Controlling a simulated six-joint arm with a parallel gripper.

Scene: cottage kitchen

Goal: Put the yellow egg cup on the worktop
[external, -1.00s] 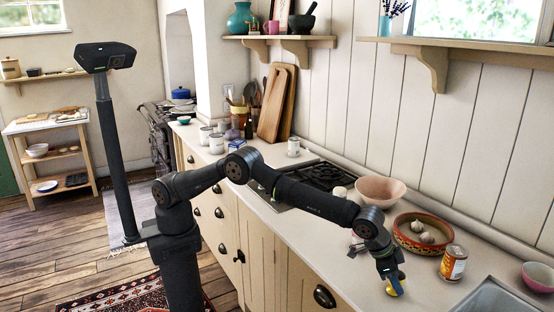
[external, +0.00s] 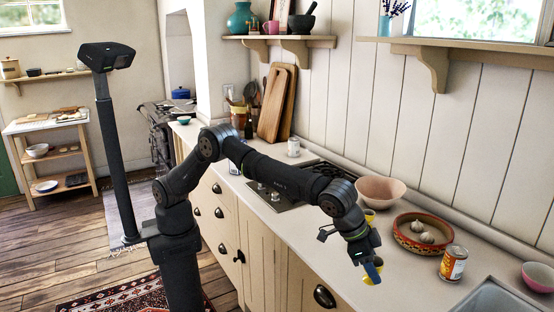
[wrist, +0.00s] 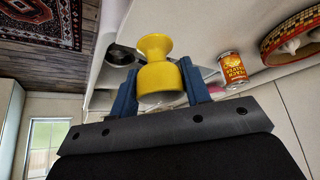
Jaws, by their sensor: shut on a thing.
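The yellow egg cup is between the two blue fingers of my gripper in the wrist view (wrist: 157,72), and my gripper (wrist: 160,92) is shut on it. In the external view my gripper (external: 371,268) points down over the front part of the worktop (external: 415,290), with the yellow egg cup (external: 372,279) at its fingertips. The fingers partly cover the cup there. I cannot tell exactly how far the cup is above the surface.
A second yellow thing (external: 369,217) shows partly behind my wrist. A pink bowl (external: 381,190), a patterned dish (external: 408,237) with garlic and a tin can (external: 453,263) stand to the back and right. The sink (external: 492,297) is at lower right. Bare worktop lies around my gripper.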

